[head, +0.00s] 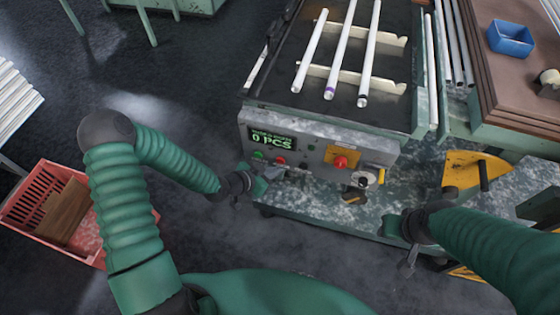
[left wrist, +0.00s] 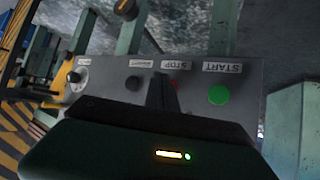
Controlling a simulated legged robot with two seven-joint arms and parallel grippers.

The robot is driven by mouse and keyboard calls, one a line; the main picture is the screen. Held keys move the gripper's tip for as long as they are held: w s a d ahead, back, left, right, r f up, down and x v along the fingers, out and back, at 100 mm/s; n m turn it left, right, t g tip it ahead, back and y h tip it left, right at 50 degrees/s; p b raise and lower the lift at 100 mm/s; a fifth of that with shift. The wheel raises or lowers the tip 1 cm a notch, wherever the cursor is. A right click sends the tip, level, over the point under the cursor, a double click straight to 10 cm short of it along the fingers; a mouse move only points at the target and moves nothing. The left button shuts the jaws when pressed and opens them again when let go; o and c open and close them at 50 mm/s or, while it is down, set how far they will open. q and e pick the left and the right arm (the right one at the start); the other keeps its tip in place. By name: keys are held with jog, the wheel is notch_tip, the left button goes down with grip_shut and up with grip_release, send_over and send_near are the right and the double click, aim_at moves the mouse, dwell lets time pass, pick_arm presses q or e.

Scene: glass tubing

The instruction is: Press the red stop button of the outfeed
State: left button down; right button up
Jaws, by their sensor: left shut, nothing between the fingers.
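The outfeed's grey control panel (head: 315,160) faces me below the rack. Its red stop button (head: 280,160) sits right of the green start button (head: 259,155), under a display reading 0 PCS. In the left wrist view the panel is upside down; the red stop button (left wrist: 175,85) under the STOP label is mostly hidden behind my left gripper (left wrist: 160,80). The green start button (left wrist: 219,95) is clear. My left gripper (head: 267,173) is shut and empty just below and in front of the stop button; contact cannot be told. My right gripper (head: 408,262) is low at right, apart from the panel.
A larger red mushroom button (head: 341,162) on a yellow plate, a dark button (left wrist: 132,82) and a pale knob (head: 366,178) share the panel. White tubes (head: 342,50) lie on the rack above. A red crate (head: 35,205) stands on the floor at left.

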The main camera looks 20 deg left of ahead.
pick_arm(q)
jog(key=shift+s+a+p, duration=0.1)
jog(key=shift+s+p, duration=0.2)
jog(key=shift+s, duration=2.05)
jog(key=s+a+r+n+g+y+p, duration=0.2)
jog(key=s+r, duration=0.4)
jog(key=r, duration=0.3)
jog(key=s+a+r+n+g+y+p, duration=0.2)
jog(key=s+r, duration=0.4)
jog(key=r, duration=0.4)
jog(key=shift+s+a+r+n+g+y, duration=0.3)
jog(key=shift+s+a+n+g+y, duration=0.15)
jog(key=shift+n+g+y, duration=0.6)
jog(key=shift+d, duration=0.15)
